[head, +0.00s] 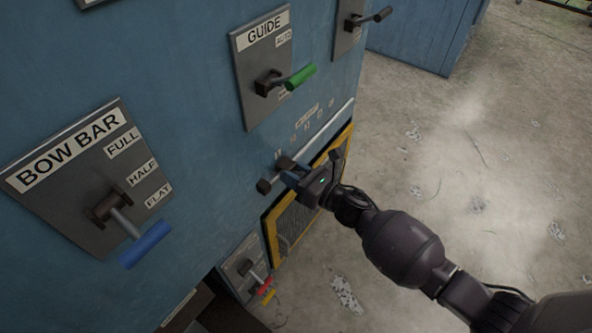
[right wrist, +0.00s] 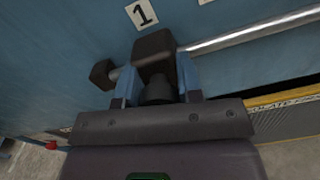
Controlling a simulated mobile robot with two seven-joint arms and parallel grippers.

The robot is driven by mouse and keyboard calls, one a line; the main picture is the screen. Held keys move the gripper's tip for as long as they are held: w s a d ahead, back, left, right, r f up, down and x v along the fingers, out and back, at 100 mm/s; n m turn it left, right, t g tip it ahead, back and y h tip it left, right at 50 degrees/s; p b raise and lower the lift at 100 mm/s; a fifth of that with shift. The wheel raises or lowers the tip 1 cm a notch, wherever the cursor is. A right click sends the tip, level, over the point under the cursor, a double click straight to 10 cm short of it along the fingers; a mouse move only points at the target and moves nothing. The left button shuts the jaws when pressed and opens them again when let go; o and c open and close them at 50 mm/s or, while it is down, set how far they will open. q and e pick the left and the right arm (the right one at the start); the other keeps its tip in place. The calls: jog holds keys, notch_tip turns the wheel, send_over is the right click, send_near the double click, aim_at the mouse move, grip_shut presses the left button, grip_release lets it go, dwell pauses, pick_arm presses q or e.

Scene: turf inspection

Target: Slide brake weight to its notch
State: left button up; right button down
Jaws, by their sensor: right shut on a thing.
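The brake weight is a dark block (right wrist: 154,52) on a metal rail (right wrist: 255,30) fixed to the blue machine face. My right gripper (right wrist: 154,78) is shut on it, with a blue finger on each side of the block. In the head view the weight (head: 285,163) sits near the lower left end of the rail (head: 338,115), mostly beside my right gripper (head: 291,173). A dark end stop (right wrist: 101,74) is close to it on the left. A "1" label (right wrist: 141,14) is just above the weight. My left gripper is not in view.
A row of small labels (head: 306,129) runs above the rail; most are too small to read. A yellow-framed mesh panel (head: 297,216) is just below. The GUIDE lever plate (head: 262,65) is above, and the BOW BAR plate (head: 90,178) is left. Concrete floor is open at right.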

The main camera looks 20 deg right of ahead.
jog(key=c, duration=0.8)
grip_release()
jog(key=shift+s+a, duration=0.2)
jog(key=shift+a, duration=0.05)
jog(key=shift+d, duration=0.15)
jog(key=shift+s+d, duration=0.2)
jog(key=shift+s, duration=0.05)
pick_arm(q)
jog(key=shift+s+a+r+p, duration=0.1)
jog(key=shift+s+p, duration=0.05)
jog(key=shift+p, duration=0.55)
pick_arm(e)
jog(key=v, duration=1)
